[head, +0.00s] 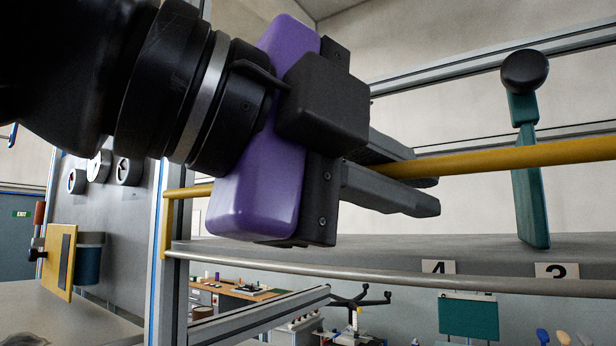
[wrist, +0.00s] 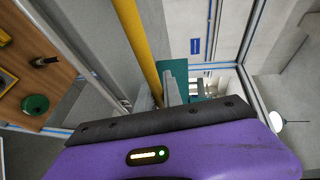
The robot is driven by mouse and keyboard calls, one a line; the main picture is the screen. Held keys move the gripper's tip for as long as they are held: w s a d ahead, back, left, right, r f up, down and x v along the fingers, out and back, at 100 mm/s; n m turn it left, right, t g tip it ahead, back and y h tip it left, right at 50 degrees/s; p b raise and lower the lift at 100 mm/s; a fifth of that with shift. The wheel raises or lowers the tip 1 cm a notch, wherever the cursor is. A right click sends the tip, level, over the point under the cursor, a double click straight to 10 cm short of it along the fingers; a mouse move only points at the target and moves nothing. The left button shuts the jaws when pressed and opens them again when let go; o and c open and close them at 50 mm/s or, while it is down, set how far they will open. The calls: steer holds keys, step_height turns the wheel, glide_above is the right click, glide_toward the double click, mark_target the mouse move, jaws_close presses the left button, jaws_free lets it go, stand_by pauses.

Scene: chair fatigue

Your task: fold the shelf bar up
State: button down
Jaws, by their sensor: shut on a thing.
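The shelf bar (head: 520,157) is a yellow rod running across the front above a grey shelf, roughly level in the head view. Its left end meets a yellow upright bracket (head: 167,225). My gripper (head: 425,188) is purple and black and shut on the bar, with one dark finger above and one below it. Its body hides the bar's middle-left stretch. In the wrist view the bar (wrist: 138,50) runs from the top edge down to the fingers (wrist: 170,90).
A teal lever with a black knob (head: 525,72) stands behind the bar, right of my gripper. The grey shelf (head: 350,250) has a metal rail (head: 380,281) and number plates 4 (head: 438,267) and 3 (head: 557,271). A grey aluminium post (head: 168,290) stands at left.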

steer(key=c, duration=1.5)
jaws_free()
steer(key=shift+w+d, duration=0.1)
steer(key=b+v, duration=0.1)
steer(key=v, duration=0.7)
steer(key=shift+b, duration=0.35)
